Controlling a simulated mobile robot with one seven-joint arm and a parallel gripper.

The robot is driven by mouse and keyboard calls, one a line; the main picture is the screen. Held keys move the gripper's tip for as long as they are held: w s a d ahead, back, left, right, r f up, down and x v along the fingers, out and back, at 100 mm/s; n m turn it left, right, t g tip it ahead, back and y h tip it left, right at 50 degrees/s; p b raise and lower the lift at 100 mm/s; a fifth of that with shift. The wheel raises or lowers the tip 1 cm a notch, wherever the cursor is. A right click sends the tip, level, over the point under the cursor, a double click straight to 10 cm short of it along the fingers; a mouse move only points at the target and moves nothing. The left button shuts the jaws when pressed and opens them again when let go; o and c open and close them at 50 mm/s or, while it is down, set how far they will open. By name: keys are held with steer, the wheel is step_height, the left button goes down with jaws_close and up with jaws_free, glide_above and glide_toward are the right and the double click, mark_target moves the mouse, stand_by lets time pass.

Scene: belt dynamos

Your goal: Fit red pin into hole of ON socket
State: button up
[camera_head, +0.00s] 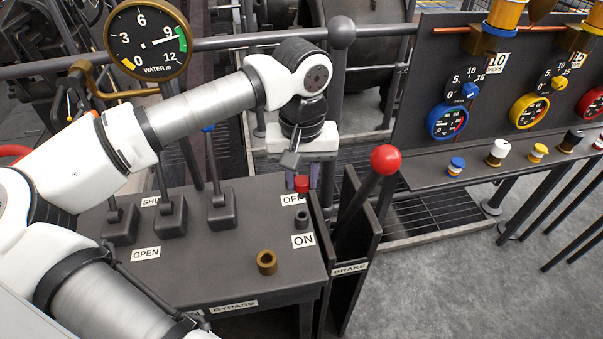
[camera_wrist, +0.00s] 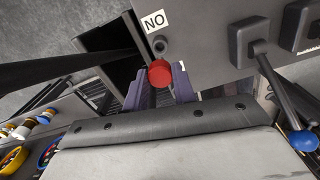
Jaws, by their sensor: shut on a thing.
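The red pin (camera_head: 302,185) is between the fingers of my gripper (camera_head: 300,176), near the OFF label (camera_head: 291,199). In the wrist view the red round top of the pin (camera_wrist: 160,74) shows between the two purple-grey fingers of my gripper (camera_wrist: 159,79), which is shut on it. The ON socket (camera_head: 302,219) is a small dark ring on the grey console, just behind the ON label (camera_head: 302,241). In the wrist view the ON socket (camera_wrist: 160,46) lies beyond the pin, apart from its head. The pin's lower end is hidden, so I cannot tell whether it is in an OFF socket.
A brass ring (camera_head: 266,262) stands on the console (camera_head: 205,275). The red-knobbed brake lever (camera_head: 385,160) rises close to the right of the pin. Several levers (camera_head: 171,215) stand on the left. A gauge panel (camera_head: 480,95) is farther right.

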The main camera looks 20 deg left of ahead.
mark_target(302, 198)
steer(key=shift+f+b, duration=1.75)
steer(key=shift+f, duration=0.5)
steer(key=shift+b, duration=0.55)
steer(key=shift+f+b, duration=1.75)
steer(key=shift+f, duration=0.05)
steer(key=o, duration=1.1)
steer(key=shift+r, duration=0.1)
step_height(302, 198, up, 14)
steer(key=shift+f+p, duration=0.1)
steer(key=shift+p, duration=0.35)
